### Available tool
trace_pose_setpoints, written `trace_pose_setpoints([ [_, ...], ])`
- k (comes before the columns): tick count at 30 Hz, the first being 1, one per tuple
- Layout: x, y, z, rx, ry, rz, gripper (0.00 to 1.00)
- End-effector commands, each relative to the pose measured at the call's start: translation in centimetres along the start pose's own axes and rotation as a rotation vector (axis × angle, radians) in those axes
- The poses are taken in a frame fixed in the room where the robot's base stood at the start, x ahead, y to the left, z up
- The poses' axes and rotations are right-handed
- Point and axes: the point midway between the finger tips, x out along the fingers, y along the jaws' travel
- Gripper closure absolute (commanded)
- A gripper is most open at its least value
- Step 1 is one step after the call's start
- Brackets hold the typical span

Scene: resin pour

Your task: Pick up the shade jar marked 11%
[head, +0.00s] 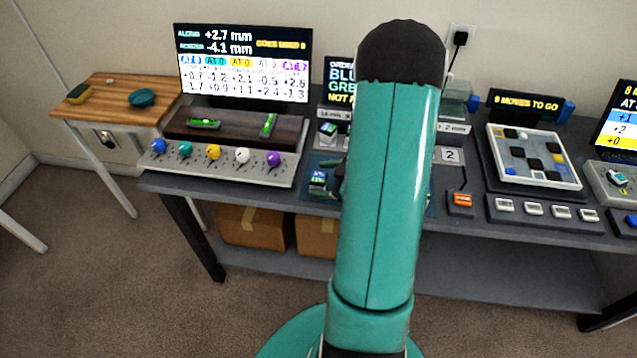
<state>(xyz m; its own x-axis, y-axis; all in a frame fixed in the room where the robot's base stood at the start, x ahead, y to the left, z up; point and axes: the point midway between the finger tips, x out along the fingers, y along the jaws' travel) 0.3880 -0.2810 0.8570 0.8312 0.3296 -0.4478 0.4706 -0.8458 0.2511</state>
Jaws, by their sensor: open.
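Two small jar-like blocks show just left of my arm on the middle station of the long table. One (328,132) is pale with a dark and green top and stands at the back. The other (318,180) has a blue and green face with pale marks and stands nearer the front edge. The marks are too small to read, so I cannot tell which is the 11% shade jar. My teal arm covers the middle of this station and may hide more jars.
A screen (244,62) and a panel with several coloured knobs (213,153) stand left of the station. A checkered board (534,155) and an orange-topped block (460,199) are on the right. A wooden side table (112,92) stands at the far left.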

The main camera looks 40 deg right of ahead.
Motion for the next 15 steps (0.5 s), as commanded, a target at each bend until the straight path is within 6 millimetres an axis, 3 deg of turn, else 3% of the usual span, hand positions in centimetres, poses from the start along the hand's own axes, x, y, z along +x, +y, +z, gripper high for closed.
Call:
trace_pose_setpoints([
  [7, 0.23, 0.03, 0.00, 0.000, 0.000, 0.001, 0.29],
  [15, 0.23, 0.02, 0.00, -0.001, 0.000, 0.000, 0.81],
])
